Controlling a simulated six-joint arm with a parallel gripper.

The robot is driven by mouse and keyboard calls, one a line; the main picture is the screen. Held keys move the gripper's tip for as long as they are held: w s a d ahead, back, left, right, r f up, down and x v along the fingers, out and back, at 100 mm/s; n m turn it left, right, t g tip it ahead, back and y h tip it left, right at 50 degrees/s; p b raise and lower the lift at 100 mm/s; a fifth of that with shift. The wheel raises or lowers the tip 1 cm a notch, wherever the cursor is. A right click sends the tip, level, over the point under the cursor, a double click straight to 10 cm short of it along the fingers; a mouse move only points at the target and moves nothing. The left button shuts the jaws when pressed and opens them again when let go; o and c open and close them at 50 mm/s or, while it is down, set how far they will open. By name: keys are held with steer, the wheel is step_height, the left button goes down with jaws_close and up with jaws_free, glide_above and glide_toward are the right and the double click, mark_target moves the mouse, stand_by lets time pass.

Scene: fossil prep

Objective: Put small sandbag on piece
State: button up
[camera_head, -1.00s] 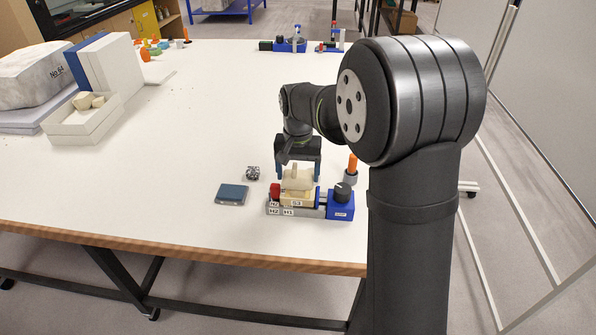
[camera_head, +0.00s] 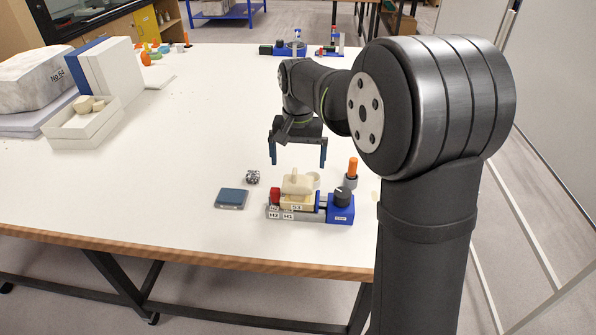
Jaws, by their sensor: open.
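A small cream sandbag (camera_head: 297,182) lies on top of a pale yellowish piece (camera_head: 290,201) labelled S3. The piece sits in a small grey and blue vise-like holder (camera_head: 341,206) near the table's front edge. My gripper (camera_head: 297,160) is open and empty, its two blue-grey fingers pointing down. It is above and behind the sandbag, apart from it. The exact contact between sandbag and piece is too small to see fully.
A white tray (camera_head: 85,128) stands far left. The table's middle is clear.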

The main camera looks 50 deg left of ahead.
mark_target(298, 180)
step_height(298, 180, up, 6)
steer(key=shift+f, duration=0.15)
stand_by(0.3)
step_height(298, 180, down, 12)
steer(key=shift+f, duration=0.15)
step_height(298, 180, up, 3)
steer(key=shift+r, duration=0.55)
